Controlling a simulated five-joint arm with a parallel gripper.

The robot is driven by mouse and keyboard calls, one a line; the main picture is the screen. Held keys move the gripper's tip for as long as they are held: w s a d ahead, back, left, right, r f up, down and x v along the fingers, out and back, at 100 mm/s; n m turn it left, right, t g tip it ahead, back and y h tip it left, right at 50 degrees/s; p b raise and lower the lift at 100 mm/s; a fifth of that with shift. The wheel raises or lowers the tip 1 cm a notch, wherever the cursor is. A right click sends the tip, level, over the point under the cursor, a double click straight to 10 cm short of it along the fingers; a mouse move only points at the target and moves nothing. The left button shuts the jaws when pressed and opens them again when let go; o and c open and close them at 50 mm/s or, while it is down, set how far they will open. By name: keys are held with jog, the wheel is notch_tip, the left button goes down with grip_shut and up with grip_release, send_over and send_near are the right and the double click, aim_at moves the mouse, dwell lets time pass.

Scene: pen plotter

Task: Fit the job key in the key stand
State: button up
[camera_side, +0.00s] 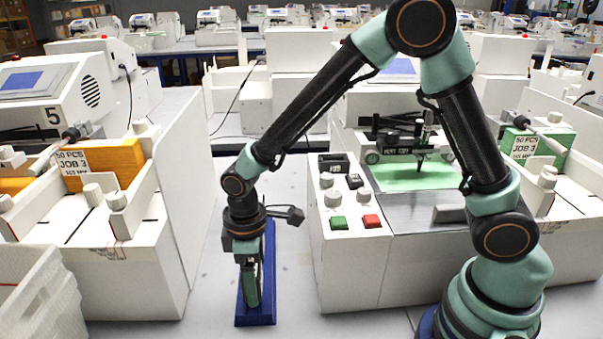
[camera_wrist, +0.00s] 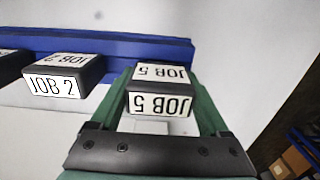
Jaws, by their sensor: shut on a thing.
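The job key (camera_wrist: 160,103) is a dark block with white JOB 5 labels on its top and front. My gripper (camera_wrist: 163,88) is shut on it, with one green finger on each side. A long blue stand (camera_wrist: 120,42) runs behind it in the wrist view; I take it as the key stand. In the side view my gripper (camera_side: 252,298) points down at the near end of the blue stand (camera_side: 270,255). The key is hidden there by the fingers. I cannot tell whether the key is seated or held just above the stand.
A JOB 2 key (camera_wrist: 65,78) sits left of the held key, with another dark key at the edge. Right of the stand is the plotter's white control panel (camera_side: 348,250) with green and red buttons. A white machine wall (camera_side: 188,200) stands to the left.

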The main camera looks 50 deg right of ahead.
jog(key=shift+f, duration=0.8)
jog(key=o, duration=1.2)
jog(key=shift+r, duration=0.1)
notch_tip(320, 180, up, 12)
jog(key=shift+f, duration=0.1)
